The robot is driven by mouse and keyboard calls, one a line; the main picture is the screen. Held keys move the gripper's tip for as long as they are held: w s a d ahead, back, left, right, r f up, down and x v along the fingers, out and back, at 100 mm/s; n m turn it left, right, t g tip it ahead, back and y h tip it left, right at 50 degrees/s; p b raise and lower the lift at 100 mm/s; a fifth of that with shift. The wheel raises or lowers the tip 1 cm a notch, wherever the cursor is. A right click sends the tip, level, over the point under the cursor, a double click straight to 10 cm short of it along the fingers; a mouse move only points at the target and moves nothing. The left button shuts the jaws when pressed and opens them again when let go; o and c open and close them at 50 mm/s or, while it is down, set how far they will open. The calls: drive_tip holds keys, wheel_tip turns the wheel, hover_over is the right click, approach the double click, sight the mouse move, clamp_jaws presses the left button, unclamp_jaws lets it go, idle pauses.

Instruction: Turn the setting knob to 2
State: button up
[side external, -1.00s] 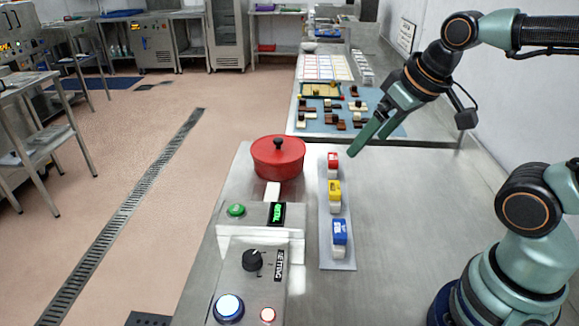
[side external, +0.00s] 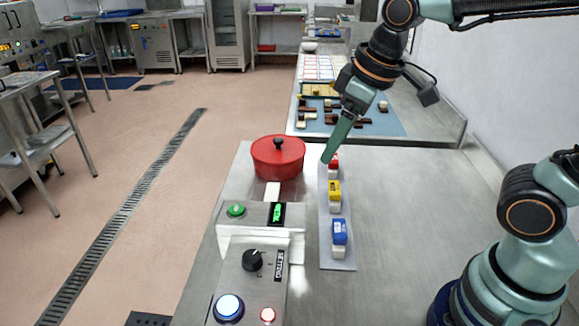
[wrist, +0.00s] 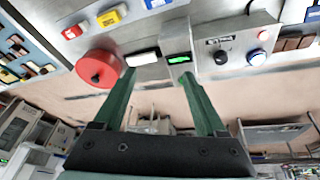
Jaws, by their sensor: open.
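The black setting knob (side external: 252,260) sits on the grey control box (side external: 232,285) at the front left, beside a dark label. Its pointer mark is too small to read. The knob also shows in the wrist view (wrist: 221,57), right of my fingers. My gripper (side external: 327,158) is in the air near the red block, well behind the knob and to its right. In the wrist view my gripper (wrist: 160,75) has its two green fingers spread apart with nothing between them.
A red lidded pot (side external: 278,160) stands behind the box. A green button (side external: 236,210) and a small green-lit display (side external: 277,213) are on the unit. Red, yellow (side external: 334,190) and blue (side external: 339,232) blocks line a strip. A big blue-white button (side external: 229,307) and red light (side external: 267,314) are in front.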

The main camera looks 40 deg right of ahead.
drive_tip(key=w+a+f+n+g, duration=0.2)
drive_tip(key=a+n, duration=0.3)
drive_tip(key=a, duration=0.5)
drive_tip(key=n+g, duration=0.2)
drive_tip(key=n, duration=0.3)
approach(252, 256)
drive_tip(key=shift+h, duration=0.3)
drive_tip(key=f, duration=0.8)
drive_tip(key=shift+a+f, duration=0.35)
drive_tip(key=shift+f, duration=0.05)
clamp_jaws()
